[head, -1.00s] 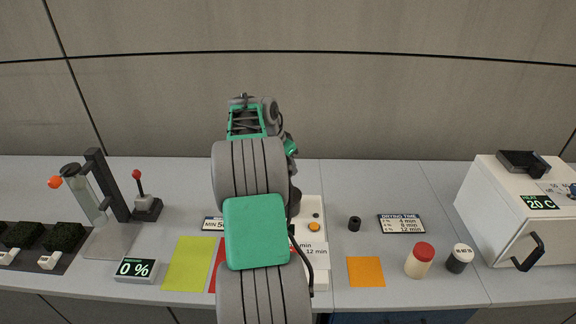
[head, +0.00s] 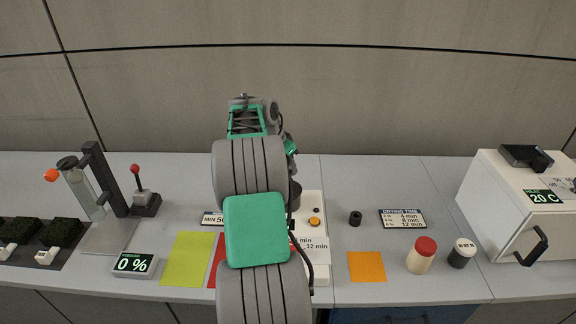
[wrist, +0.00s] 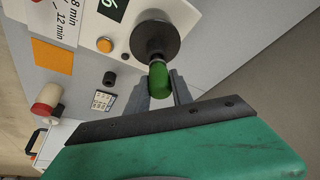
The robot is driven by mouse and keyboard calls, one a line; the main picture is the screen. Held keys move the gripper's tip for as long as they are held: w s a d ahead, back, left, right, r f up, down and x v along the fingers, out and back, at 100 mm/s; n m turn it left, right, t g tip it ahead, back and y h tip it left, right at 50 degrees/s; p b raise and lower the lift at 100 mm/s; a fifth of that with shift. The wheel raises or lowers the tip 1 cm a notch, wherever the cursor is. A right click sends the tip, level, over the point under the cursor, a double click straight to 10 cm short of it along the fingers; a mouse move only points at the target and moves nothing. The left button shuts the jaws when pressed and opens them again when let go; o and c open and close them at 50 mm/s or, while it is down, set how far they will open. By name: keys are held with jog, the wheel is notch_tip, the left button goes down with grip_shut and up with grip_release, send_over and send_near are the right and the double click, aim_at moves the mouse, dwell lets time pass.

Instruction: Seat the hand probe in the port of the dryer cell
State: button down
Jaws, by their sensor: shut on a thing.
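My gripper (wrist: 161,90) is shut on the green hand probe (wrist: 160,82) in the wrist view. The probe's narrow metal end points at the dark round port part (wrist: 155,38) of the dryer cell (wrist: 125,22); I cannot tell how deep it sits. The white dryer cell (head: 313,268) also shows in the head view, with an orange button and its dark round part partly behind my arm. My arm hides the gripper and the probe in the head view.
A small black knob (head: 355,218), a drying time card (head: 402,219), an orange mat (head: 366,266) and two jars (head: 421,255) lie to the right. A white oven (head: 520,210) stands at far right. A shaker stand (head: 105,180) and a lever (head: 145,200) stand left.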

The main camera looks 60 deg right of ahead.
jog(key=shift+f, duration=0.35)
jog(key=c, duration=1)
grip_release()
jog(key=shift+c, duration=0.2)
jog(key=shift+r, duration=0.15)
jog(key=v, duration=0.7)
jog(key=shift+a+r+b, duration=0.2)
jog(key=shift+r+b, duration=0.1)
jog(key=shift+b, duration=0.05)
